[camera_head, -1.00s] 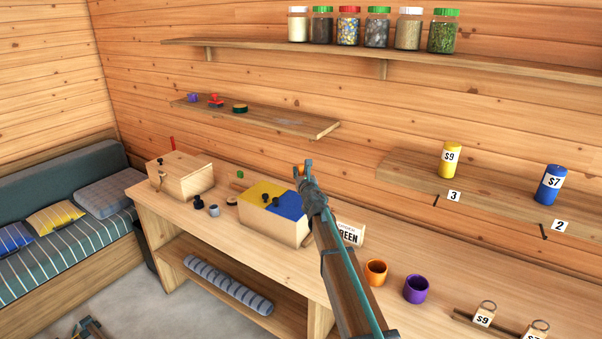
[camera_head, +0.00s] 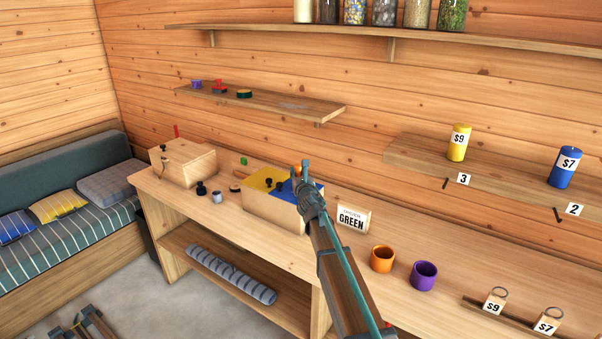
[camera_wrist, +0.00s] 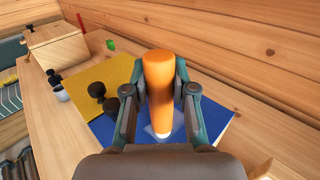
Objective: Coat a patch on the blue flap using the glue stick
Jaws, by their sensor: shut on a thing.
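The orange glue stick (camera_wrist: 158,75) is upright between the two fingers of my gripper (camera_wrist: 160,92), which is shut on it. Its white lower end (camera_wrist: 162,134) is at or just over the blue flap (camera_wrist: 105,135); I cannot tell whether it touches. A paler patch (camera_wrist: 152,130) shows on the blue around that end. In the head view my gripper (camera_head: 309,193) is over the blue flap (camera_head: 284,188) on the wooden box (camera_head: 268,212) and hides part of it.
The yellow flap (camera_head: 257,182) lies beside the blue one, with dark knobs (camera_wrist: 97,90) near their border. A "GREEN" sign (camera_head: 351,219) stands right of the box. Orange (camera_head: 382,259) and purple (camera_head: 424,275) cups stand farther right. Another wooden box (camera_head: 184,164) stands left.

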